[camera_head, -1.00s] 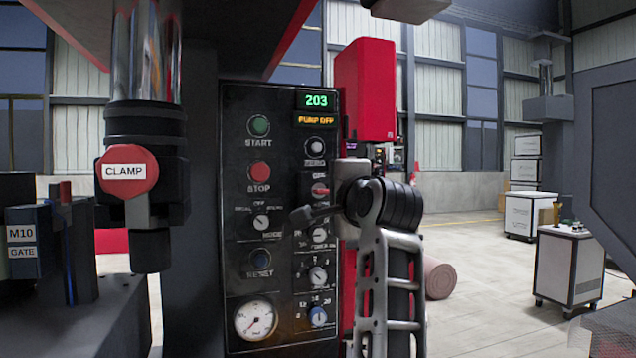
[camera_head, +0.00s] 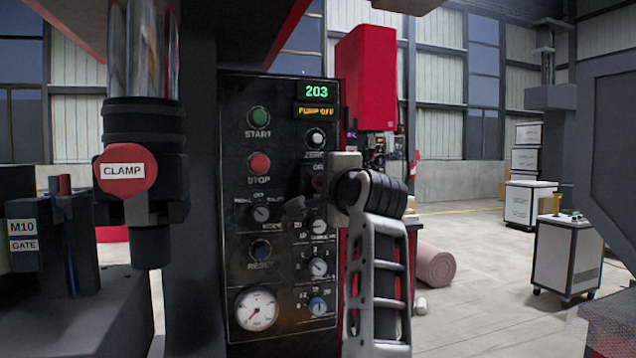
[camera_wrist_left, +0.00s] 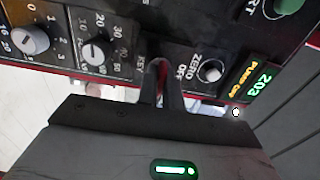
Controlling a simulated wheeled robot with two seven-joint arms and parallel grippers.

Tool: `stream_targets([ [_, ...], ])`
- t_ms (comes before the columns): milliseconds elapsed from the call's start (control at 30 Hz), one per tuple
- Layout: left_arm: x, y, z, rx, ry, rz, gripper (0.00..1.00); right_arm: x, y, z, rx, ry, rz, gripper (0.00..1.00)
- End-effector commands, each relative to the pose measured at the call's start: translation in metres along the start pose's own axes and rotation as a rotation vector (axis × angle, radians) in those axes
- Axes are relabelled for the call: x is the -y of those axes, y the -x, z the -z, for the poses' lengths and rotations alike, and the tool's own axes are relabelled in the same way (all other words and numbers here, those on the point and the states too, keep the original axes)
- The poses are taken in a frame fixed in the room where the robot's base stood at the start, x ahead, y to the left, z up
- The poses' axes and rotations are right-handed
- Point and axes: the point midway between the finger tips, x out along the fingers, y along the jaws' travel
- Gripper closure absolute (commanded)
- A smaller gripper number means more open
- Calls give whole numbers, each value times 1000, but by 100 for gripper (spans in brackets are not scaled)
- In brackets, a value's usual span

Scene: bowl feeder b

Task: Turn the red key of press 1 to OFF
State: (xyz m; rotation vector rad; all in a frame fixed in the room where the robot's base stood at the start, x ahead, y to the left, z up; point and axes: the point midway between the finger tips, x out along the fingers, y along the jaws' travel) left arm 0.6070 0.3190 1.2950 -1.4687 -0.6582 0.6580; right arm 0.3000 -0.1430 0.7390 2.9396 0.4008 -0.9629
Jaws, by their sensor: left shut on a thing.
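The control panel (camera_head: 281,290) of the press stands upright in front of me. The red key shows as a small red piece (camera_wrist_left: 160,72) between my left gripper's fingers in the wrist view. My left gripper (camera_wrist_left: 163,84) is shut on it, at the panel between the ZERO knob (camera_wrist_left: 210,71) and another white-pointer knob (camera_wrist_left: 94,53). In the head view the gripper (camera_head: 314,188) covers the key, so its pointing direction cannot be told there. Lettering reading OFF shows near the key in the wrist view. My right gripper is not in view.
The panel has a green START button (camera_head: 259,117), a red STOP button (camera_head: 259,163), several knobs and a gauge (camera_head: 256,308). A red CLAMP knob (camera_head: 125,171) projects at the left. A red box (camera_head: 366,78) hangs at the upper right. Open floor lies farther right.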

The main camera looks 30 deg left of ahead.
Motion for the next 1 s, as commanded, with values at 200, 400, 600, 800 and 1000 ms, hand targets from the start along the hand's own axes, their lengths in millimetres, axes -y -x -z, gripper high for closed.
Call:
stream_targets([
  [200,-1,0,0,0,37,0,100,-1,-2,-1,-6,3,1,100],
  [400,-2,1,0,-1,181,0,100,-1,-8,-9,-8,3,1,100],
  [600,-2,0,0,0,339,1,100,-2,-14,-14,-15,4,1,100],
  [800,-1,0,0,1,432,0,100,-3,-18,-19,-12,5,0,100],
  [1000,0,0,0,1,438,-1,100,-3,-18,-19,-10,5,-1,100],
])
